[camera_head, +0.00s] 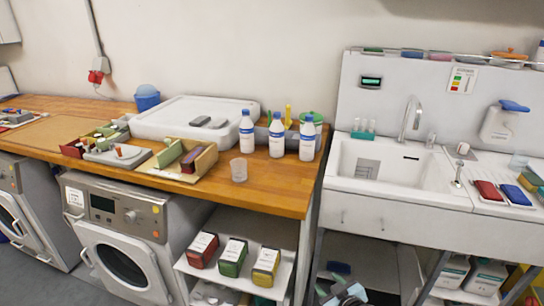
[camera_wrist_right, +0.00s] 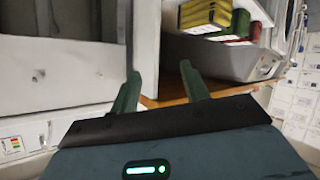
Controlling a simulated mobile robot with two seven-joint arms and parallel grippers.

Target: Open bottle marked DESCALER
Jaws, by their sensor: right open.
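Three white bottles with blue caps and blue labels stand upright on the wooden counter in the head view: a left one (camera_head: 246,133), a middle one (camera_head: 277,137) and a right one (camera_head: 307,140). Their label text is too small to read, so I cannot tell which is marked DESCALER. My right gripper (camera_wrist_right: 161,72) shows in the right wrist view with its two green fingers apart and nothing between them. It is away from the bottles, low near the shelf of boxes. My left gripper is not in view.
A clear cup (camera_head: 239,170) stands in front of the bottles, near the wooden counter's front edge (camera_head: 265,202). A white lidded case (camera_head: 180,122) lies to their left. The sink (camera_head: 385,185) is to the right. Red, green and yellow boxes (camera_head: 234,257) stand on a shelf below.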

